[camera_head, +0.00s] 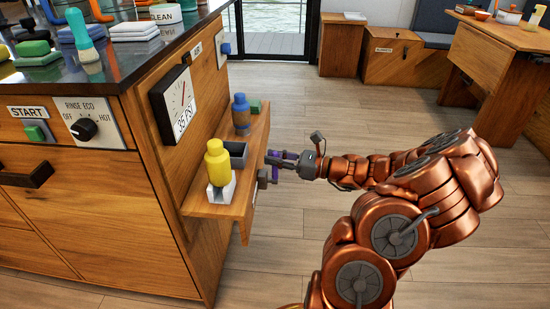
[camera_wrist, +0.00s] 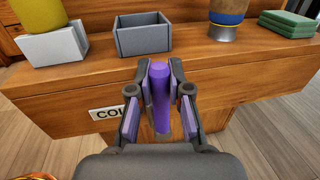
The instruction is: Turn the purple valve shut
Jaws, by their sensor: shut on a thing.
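The purple valve handle (camera_wrist: 161,100) is in the middle of the wrist view, in front of the wooden shelf's front edge. It looks like an upright purple bar between the two fingers of my gripper (camera_wrist: 160,72). The dark fingers with purple pads stand on either side, and my gripper is shut on the handle. In the head view my gripper (camera_head: 283,160) is at the front of the shelf on the cabinet's side. There the handle is hard to tell from the purple finger pads. The valve's body is mostly hidden.
The shelf (camera_head: 234,205) holds a yellow bottle (camera_head: 218,162) in a white holder, a grey bin (camera_head: 236,150) and a blue bottle (camera_head: 241,115). A partly covered label (camera_wrist: 108,113) starting "COL" is left of the handle. A gauge (camera_head: 177,102) hangs above. Floor to the right is clear.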

